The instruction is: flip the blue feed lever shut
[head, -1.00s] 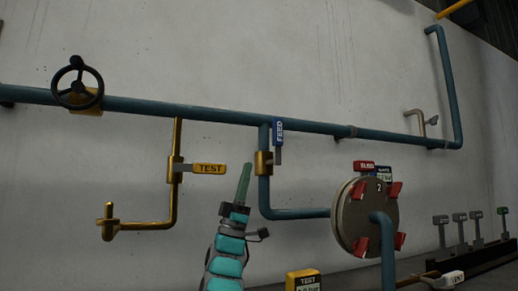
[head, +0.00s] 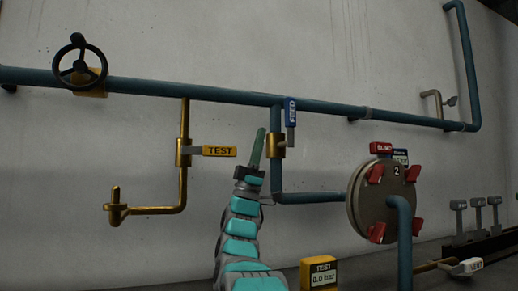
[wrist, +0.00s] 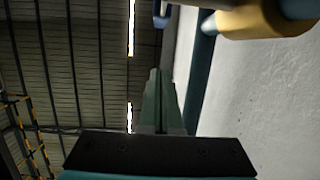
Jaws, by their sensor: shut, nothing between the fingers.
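The blue feed lever (head: 291,112), marked FEED, points upward along the vertical teal pipe at its brass valve body (head: 276,147). My gripper (head: 258,143) is shut and empty, its fingers pointing up just left of that valve body in the head view. I cannot tell the depth gap between them. In the wrist view my closed fingers (wrist: 162,100) show in the middle. The brass valve body (wrist: 255,18) is at the top right there, with a small blue piece (wrist: 161,14) at the top edge, probably the lever.
A yellow TEST lever (head: 219,151) sticks out horizontally from a brass pipe, left of my gripper. A round flange (head: 368,205) with red clamps stands at the right. A yellow gauge (head: 320,273) reads 0.0 bar. A black handwheel (head: 80,61) is at the upper left.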

